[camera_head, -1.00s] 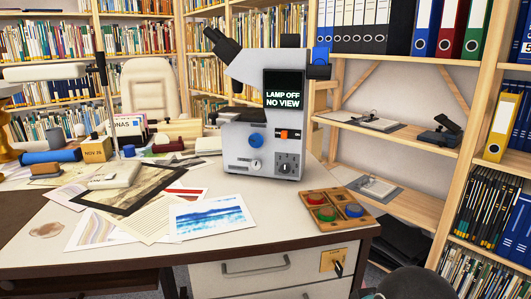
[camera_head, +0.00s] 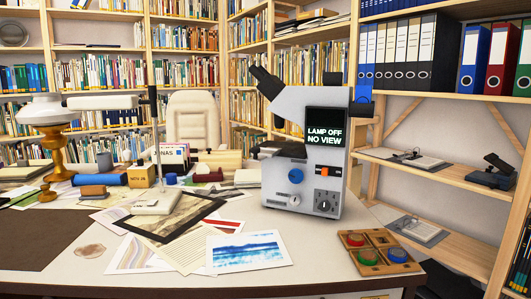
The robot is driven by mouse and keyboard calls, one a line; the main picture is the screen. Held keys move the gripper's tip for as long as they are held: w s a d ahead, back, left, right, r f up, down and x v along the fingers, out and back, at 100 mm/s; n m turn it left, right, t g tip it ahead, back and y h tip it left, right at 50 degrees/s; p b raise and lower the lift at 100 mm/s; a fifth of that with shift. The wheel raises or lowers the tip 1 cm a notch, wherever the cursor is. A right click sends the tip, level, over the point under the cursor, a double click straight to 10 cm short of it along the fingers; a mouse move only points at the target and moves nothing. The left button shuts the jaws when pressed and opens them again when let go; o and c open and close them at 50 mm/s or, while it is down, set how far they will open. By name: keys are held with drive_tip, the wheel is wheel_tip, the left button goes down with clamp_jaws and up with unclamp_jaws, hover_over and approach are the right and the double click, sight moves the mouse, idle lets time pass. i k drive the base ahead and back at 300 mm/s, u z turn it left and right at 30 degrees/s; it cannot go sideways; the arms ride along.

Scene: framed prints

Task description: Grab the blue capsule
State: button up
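A wooden tray (camera_head: 391,270) with compartments lies at the right front corner of the desk. It holds three rounded pieces: a red one (camera_head: 355,239), a green one (camera_head: 367,257) and a blue one (camera_head: 398,255). The blue piece, which looks like the blue capsule, sits in the front right compartment. The back right compartment looks empty. A longer blue cylinder (camera_head: 99,179) lies at the left back of the desk. My gripper is not in view.
A microscope-like device (camera_head: 308,160) stands behind the tray, its screen reading "LAMP OFF NO VIEW". A dark-framed picture (camera_head: 171,218) and loose prints (camera_head: 247,250) cover the desk's middle. Shelves (camera_head: 447,172) stand close on the right. A brass lamp (camera_head: 58,150) is at left.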

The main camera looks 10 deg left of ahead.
sight(397, 253)
drive_tip(key=z, duration=0.9)
drive_tip(key=k, duration=0.85)
drive_tip(key=u, duration=1)
